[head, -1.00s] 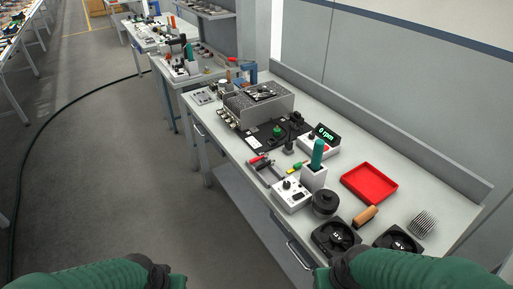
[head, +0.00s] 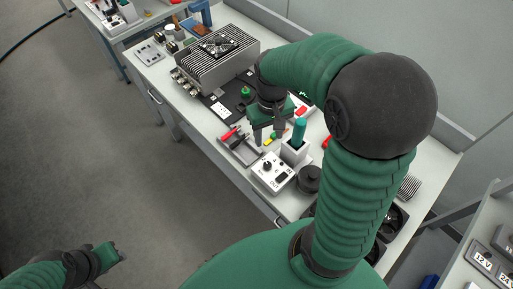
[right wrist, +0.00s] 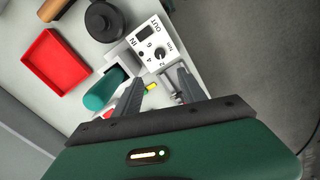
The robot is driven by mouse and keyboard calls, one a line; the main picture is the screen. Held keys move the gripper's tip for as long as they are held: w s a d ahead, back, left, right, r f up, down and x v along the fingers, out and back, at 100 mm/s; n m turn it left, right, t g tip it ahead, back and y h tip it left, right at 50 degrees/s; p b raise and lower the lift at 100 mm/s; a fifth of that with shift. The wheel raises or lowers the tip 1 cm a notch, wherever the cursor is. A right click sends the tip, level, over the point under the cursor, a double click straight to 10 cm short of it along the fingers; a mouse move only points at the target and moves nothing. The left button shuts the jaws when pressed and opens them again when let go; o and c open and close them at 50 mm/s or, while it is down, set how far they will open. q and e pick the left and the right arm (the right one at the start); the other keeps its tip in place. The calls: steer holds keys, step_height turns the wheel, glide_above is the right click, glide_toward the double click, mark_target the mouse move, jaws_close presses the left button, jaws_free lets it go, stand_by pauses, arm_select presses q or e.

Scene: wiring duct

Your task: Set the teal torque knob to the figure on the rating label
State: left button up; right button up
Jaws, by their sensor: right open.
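A teal upright handle (head: 299,132) stands in a white holder (head: 294,152); it also shows in the right wrist view (right wrist: 104,90). Beside it is a white box (head: 272,172) with a black dial (head: 267,166) and printed figures, also in the right wrist view (right wrist: 154,46). A green knob (head: 245,91) sits on a black plate farther back. I cannot tell which is the torque knob, and no rating label is readable. My right gripper (head: 268,135) is open and empty above the bench, left of the teal handle. My left gripper (head: 118,252) is low at left, away from the bench.
A grey finned unit (head: 215,56) with a fan stands at the back. A small tray (head: 240,150) with red and black tools lies left of the box. A black round part (head: 309,179) and a red tray (right wrist: 57,62) are near. My right arm covers much of the bench.

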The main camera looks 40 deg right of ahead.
step_height(320, 180, down, 4)
steer(key=s+a, duration=0.2)
glide_above(267, 164)
steer(key=f, duration=0.6)
steer(key=shift+a+f, duration=0.2)
steer(key=shift+f, duration=0.2)
steer(key=f, duration=0.1)
steer(key=d+f, duration=0.1)
steer(key=f, duration=0.2)
steer(key=shift+d+f, duration=0.2)
steer(key=shift+d, duration=0.1)
steer(key=shift+a+f, duration=0.1)
steer(key=shift+f, duration=0.05)
steer(key=shift+s+a, duration=0.1)
steer(key=shift+a, duration=0.65)
steer(key=shift+c, duration=0.2)
steer(key=shift+a, duration=0.1)
steer(key=shift+c, duration=2.3)
steer(key=shift+d, duration=0.55)
jaws_close()
steer(key=shift+a, duration=0.2)
arm_select(q)
steer(key=shift+s+a+f, duration=0.2)
steer(key=shift+s+a, duration=0.15)
steer(key=shift+a, duration=0.25)
